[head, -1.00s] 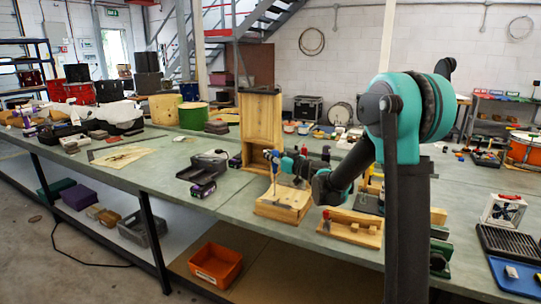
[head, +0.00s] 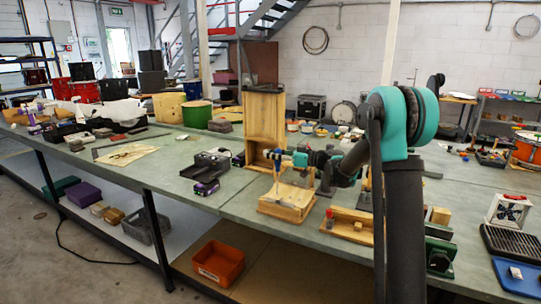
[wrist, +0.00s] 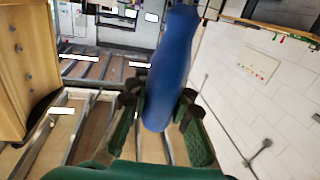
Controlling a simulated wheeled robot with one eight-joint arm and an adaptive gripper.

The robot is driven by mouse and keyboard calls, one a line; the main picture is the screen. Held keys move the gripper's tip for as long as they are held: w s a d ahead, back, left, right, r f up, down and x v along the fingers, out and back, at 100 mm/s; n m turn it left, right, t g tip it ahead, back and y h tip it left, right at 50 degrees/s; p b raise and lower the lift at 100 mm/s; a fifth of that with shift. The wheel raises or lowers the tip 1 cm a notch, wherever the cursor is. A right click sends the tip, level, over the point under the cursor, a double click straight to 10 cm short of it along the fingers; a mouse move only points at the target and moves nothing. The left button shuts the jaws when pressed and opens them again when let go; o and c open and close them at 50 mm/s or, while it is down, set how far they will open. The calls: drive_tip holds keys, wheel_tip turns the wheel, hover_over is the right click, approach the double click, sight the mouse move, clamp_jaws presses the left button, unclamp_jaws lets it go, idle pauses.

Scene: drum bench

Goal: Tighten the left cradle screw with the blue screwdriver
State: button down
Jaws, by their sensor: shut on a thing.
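My gripper (head: 284,158) is shut on the blue screwdriver (head: 277,157), above a low wooden block (head: 284,213) on the bench. In the head view the screwdriver looks upright, with its thin shaft pointing down; I cannot tell whether its tip touches anything. In the wrist view the blue handle (wrist: 172,65) sits between my green fingers (wrist: 165,122), and the tip is hidden. The low wooden block may be the cradle; its screws are too small to make out.
A tall wooden box (head: 262,118) stands just behind the gripper. A wooden holder (head: 348,226) sits to the right. A black tray (head: 207,163) and a purple-and-black item (head: 206,188) lie to the left. Bare bench top lies at the left middle.

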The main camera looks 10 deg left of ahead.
drive_tip(key=shift+f, duration=0.2)
drive_tip(key=shift+w+d+m+t+h, duration=0.15)
drive_tip(key=shift+m+t+h, duration=0.35)
drive_tip(key=shift+m+t, duration=0.55)
drive_tip(key=shift+w+d+m+t+h, duration=0.15)
drive_tip(key=shift+m+t+h, duration=0.4)
drive_tip(key=shift+t, duration=0.8)
drive_tip(key=shift+w+m+t+h, duration=0.25)
drive_tip(key=shift+m+t+h, duration=0.2)
drive_tip(key=shift+m+t, duration=0.6)
drive_tip(key=shift+t, duration=0.25)
drive_tip(key=shift+w+d+m+t+h, duration=0.15)
drive_tip(key=shift+m+t+h, duration=0.7)
drive_tip(key=shift+h, duration=0.1)
drive_tip(key=shift+w+d+m+t+h, duration=0.15)
drive_tip(key=shift+m+t+h, duration=0.6)
drive_tip(key=shift+h, duration=0.25)
drive_tip(key=shift+w+d+m+t+h, duration=0.15)
drive_tip(key=shift+m+t+h, duration=0.6)
drive_tip(key=shift+t+h, duration=0.2)
drive_tip(key=shift+h, duration=0.3)
